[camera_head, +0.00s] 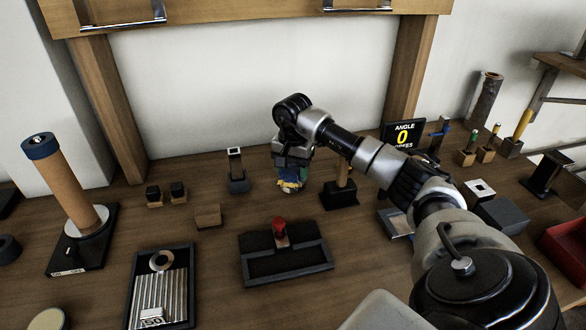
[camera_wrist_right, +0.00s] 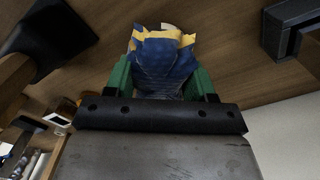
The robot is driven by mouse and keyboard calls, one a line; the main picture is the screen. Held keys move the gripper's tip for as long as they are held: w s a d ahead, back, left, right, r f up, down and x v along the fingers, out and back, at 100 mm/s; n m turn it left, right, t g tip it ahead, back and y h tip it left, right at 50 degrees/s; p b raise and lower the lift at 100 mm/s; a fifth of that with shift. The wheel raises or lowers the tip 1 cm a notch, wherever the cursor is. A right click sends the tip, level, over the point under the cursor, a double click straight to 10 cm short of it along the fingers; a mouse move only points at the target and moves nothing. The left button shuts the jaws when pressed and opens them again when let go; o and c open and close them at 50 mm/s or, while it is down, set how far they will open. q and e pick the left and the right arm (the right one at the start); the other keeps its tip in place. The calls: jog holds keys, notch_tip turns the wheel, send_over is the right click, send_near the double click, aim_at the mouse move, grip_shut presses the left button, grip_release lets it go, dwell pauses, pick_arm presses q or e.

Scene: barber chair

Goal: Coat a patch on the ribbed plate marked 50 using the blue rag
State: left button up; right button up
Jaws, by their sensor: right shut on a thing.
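The ribbed plate (camera_head: 170,289) lies in a dark tray at the front left in the head view. It has a tag marked 50 (camera_head: 152,316) near its front end and a round metal washer-like piece at its back end. My right gripper (camera_head: 291,178) is over the back middle of the table, pointing down. It is shut on the blue rag (camera_head: 290,186), a bunched cloth with yellow edges. In the right wrist view the rag (camera_wrist_right: 165,62) sits between the green fingers. Whether the rag touches the table I cannot tell. My left gripper is not in view.
A black tray with a red knob (camera_head: 279,227) stands at the front middle. A tall roll on a stand (camera_head: 65,185) is at the left. Small blocks and a black-based post (camera_head: 341,190) stand near the gripper. A sign (camera_head: 403,136) and a red bin (camera_head: 565,250) are at the right.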

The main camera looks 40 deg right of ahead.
aim_at(293, 167)
jog(key=shift+r+p, duration=2.35)
jog(key=shift+r, duration=1)
